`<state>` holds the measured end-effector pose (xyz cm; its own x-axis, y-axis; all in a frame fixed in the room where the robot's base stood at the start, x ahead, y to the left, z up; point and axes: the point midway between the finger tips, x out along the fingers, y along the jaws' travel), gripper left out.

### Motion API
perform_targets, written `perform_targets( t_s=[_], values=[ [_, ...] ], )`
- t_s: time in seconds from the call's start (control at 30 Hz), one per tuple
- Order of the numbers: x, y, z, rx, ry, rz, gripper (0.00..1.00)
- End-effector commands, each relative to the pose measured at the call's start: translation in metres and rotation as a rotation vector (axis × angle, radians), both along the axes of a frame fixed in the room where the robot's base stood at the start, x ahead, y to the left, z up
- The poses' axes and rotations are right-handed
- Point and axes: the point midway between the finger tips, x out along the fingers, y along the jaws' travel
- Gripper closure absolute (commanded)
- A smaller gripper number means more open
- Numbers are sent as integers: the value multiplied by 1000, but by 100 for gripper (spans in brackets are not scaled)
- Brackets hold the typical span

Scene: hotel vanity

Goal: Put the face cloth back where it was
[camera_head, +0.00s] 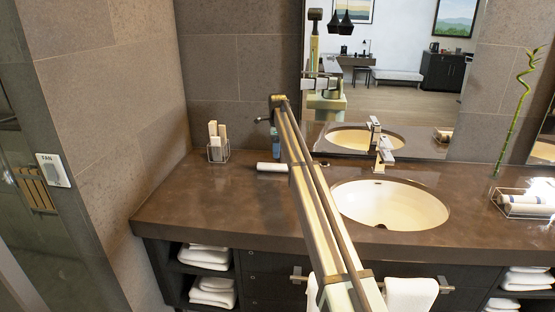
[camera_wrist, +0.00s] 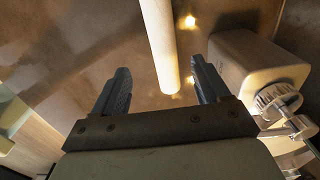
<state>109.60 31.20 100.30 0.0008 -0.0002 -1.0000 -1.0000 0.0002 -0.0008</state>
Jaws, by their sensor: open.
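A white rolled cloth (camera_head: 272,167), which looks like the face cloth, lies on the brown counter left of the basin, just left of my arm. In the wrist view a pale roll (camera_wrist: 158,25), probably the same cloth, runs from the top edge to between the fingertips. My gripper (camera_wrist: 158,64) is open, with a finger on each side of the roll's near end and a gap on both sides. I cannot tell its height above the counter. In the head view my arm hides most of the gripper.
A wire tray (camera_head: 515,212) with rolled cloths stands at the counter's right. The basin (camera_head: 390,204) and tap (camera_head: 384,152) are right of my arm. A clear holder (camera_head: 218,153) with upright items stands at the back left. A pale box-like object (camera_wrist: 245,65) is close to the right finger.

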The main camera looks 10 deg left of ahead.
Motion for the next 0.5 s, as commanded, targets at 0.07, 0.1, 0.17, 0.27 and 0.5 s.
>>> perform_targets(
  t_s=[0.07, 0.1, 0.17, 0.27, 0.5],
  values=[
    [0, 0, 13, 0, 0, 0, 25],
    [0, 0, 18, 0, 0, 0, 25],
    [0, 0, 24, 0, 0, 0, 25],
    [0, 0, 31, 0, 0, 0, 25],
    [0, 0, 36, 0, 1, 0, 25]
  ],
)
